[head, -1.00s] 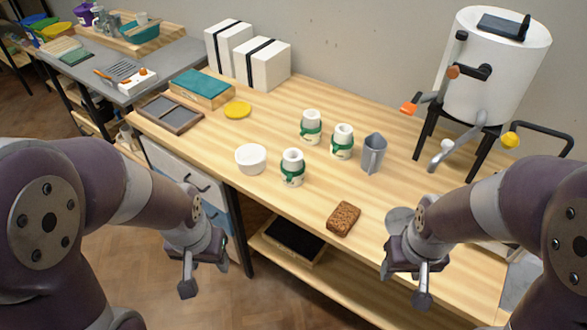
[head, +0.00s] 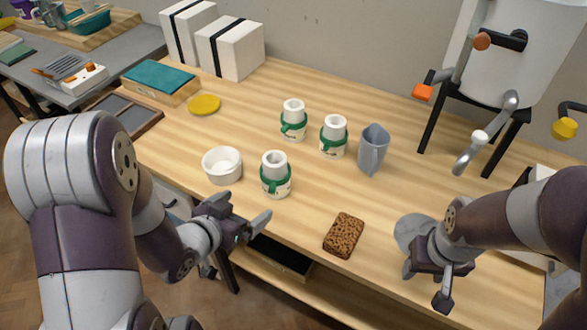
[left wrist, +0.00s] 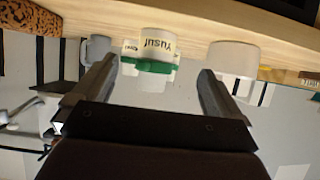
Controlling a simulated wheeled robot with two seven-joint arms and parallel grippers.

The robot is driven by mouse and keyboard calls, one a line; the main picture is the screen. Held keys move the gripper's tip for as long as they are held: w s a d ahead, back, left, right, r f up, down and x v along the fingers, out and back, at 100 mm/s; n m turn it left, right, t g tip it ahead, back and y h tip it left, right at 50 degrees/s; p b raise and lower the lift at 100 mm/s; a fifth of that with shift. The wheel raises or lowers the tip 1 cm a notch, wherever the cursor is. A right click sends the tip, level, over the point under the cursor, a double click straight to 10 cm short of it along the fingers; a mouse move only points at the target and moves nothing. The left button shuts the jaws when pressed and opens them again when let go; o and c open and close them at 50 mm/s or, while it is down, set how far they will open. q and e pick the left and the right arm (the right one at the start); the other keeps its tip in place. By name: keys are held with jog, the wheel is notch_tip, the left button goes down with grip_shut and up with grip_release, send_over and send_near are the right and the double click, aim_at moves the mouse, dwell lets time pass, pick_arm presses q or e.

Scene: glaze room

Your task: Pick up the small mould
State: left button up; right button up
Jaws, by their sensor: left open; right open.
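Two white blocks with black straps, which look like moulds, stand by the wall at the back left of the table: a left one (head: 180,38) and a right one (head: 222,58). I cannot tell for sure which is the small mould. My left gripper (head: 243,213) is open and empty at the table's front edge, in front of the white bowl (head: 222,172) and the nearest green-banded white jar (head: 276,185). The left wrist view shows its open jaws (left wrist: 162,72), with a jar marked "Yusuf" (left wrist: 155,48) beyond them. My right gripper (head: 427,286) is open and empty at the front right.
Two more green-banded jars (head: 294,128) (head: 333,146), a grey jug (head: 373,155) and a brown sponge (head: 343,236) stand or lie on the table. A yellow disc (head: 204,104) and teal-topped box (head: 158,85) lie left. A white drum (head: 520,60) on black legs stands right.

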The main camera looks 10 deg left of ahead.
aim_at(268, 186)
pick_arm(q)
jog(key=w+d, duration=0.1)
jog(key=w+d+t+b, duration=0.1)
jog(key=w, duration=0.1)
jog(key=shift+r+h, duration=0.15)
jog(key=shift+h, duration=0.15)
pick_arm(e)
jog(key=shift+s+f, duration=0.25)
jog(key=shift+s, duration=0.25)
pick_arm(q)
jog(key=x, duration=0.9)
jog(key=shift+a+f+b, duration=0.25)
jog(key=shift+a+b, duration=0.1)
jog(key=shift+a, duration=0.05)
pick_arm(e)
jog(key=shift+w+f, duration=0.25)
jog(key=shift+f, duration=0.3)
pick_arm(q)
jog(key=shift+r, duration=0.1)
jog(key=c, duration=0.4)
pick_arm(e)
jog(key=shift+s, duration=0.1)
pick_arm(q)
jog(key=c, duration=0.8)
